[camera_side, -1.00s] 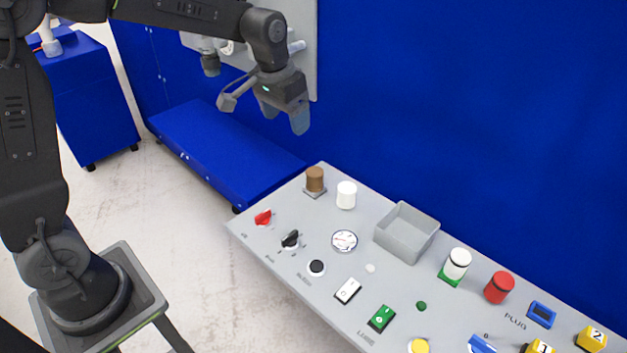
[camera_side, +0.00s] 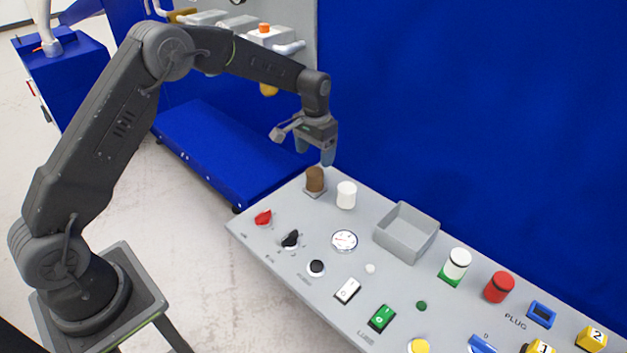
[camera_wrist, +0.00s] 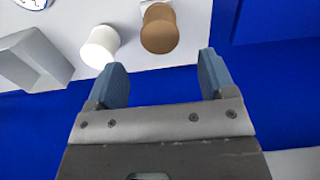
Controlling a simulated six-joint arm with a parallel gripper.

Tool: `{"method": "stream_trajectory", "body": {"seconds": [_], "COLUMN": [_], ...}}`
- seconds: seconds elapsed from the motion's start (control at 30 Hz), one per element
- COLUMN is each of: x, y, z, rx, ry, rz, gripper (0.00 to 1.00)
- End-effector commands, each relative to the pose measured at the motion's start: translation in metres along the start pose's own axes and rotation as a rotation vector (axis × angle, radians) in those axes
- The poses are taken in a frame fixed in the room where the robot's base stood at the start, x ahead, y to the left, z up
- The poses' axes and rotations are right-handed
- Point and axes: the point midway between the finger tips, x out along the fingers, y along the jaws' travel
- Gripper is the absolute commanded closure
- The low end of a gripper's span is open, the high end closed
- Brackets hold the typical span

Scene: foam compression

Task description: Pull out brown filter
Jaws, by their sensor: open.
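The brown filter (camera_side: 315,179) is a short upright cylinder on a small grey base at the far left corner of the grey panel. It also shows in the wrist view (camera_wrist: 159,30), ahead of the fingers and between their lines. My gripper (camera_side: 316,156) is above the filter, close to it and slightly towards the back. In the wrist view its two blue-grey fingers (camera_wrist: 160,80) are apart with nothing between them. A white cylinder (camera_side: 346,195) stands just right of the brown filter and shows in the wrist view (camera_wrist: 100,46).
An open grey box (camera_side: 407,233) sits right of the white cylinder. A red switch (camera_side: 263,217), a black switch (camera_side: 290,239) and a round gauge (camera_side: 344,240) are in front. A blue wall (camera_side: 450,90) rises behind the panel.

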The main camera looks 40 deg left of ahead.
Motion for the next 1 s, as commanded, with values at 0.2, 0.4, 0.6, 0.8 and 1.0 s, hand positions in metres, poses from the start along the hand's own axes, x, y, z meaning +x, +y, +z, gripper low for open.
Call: {"method": "stream_trajectory", "body": {"seconds": [0.2,0.4,0.6,0.8,1.0], "x": [0.005,0.027,0.055,0.078,0.088], "y": [0.0,0.0,0.0,0.0,0.0], "z": [0.0,0.001,0.001,0.001,0.0], "rx": [0.0,0.0,0.0,0.0,0.0], "ry": [-0.001,-0.002,-0.002,-0.001,0.001], "rz": [0.0,0.0,0.0,0.0,0.0], "gripper": [0.23,0.23,0.23,0.23,0.23]}}
